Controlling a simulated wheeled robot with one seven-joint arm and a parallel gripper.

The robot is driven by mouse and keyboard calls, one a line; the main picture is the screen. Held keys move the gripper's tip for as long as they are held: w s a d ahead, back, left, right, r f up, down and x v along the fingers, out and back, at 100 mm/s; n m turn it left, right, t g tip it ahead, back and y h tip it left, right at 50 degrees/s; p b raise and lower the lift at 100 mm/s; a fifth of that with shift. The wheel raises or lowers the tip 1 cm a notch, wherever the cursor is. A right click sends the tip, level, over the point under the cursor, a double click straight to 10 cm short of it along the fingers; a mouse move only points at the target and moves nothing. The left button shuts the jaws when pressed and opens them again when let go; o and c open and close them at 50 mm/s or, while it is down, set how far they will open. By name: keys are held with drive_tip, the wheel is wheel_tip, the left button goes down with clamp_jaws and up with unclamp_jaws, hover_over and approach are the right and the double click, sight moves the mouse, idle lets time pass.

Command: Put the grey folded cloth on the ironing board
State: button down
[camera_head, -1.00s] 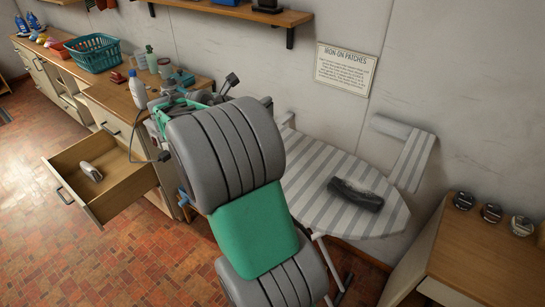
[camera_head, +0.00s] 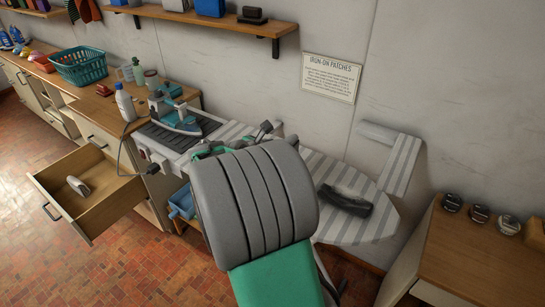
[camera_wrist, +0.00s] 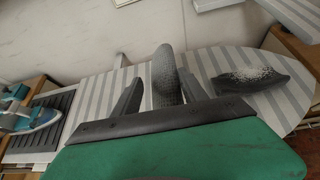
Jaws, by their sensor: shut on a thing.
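In the wrist view my gripper (camera_wrist: 158,92) is shut on the grey folded cloth (camera_wrist: 165,72), which stands upright between the fingers. The ironing board (camera_wrist: 225,58), with grey and white stripes, lies behind and below it. In the head view the board (camera_head: 385,218) shows to the right of my arm. My gripper (camera_head: 238,143) is partly hidden there behind my arm, over the board's left part. I cannot make out the held cloth in that view. Whether the cloth touches the board is unclear.
A dark crumpled item (camera_head: 345,201) lies on the board's right part, also in the wrist view (camera_wrist: 250,80). An iron (camera_head: 175,117) stands on a dark ribbed rest at the left. A drawer (camera_head: 90,190) is open. The board between gripper and dark item looks bare.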

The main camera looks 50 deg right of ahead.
drive_tip(key=w+d+f+p, duration=0.1)
drive_tip(key=w+d+f, duration=0.3)
drive_tip(key=f, duration=0.5)
drive_tip(key=shift+w+d+f+p, duration=0.15)
drive_tip(key=shift+d+f+p, duration=0.25)
drive_tip(key=shift+d, duration=0.05)
drive_tip(key=c, duration=0.6)
unclamp_jaws()
drive_tip(key=shift+r, duration=0.1)
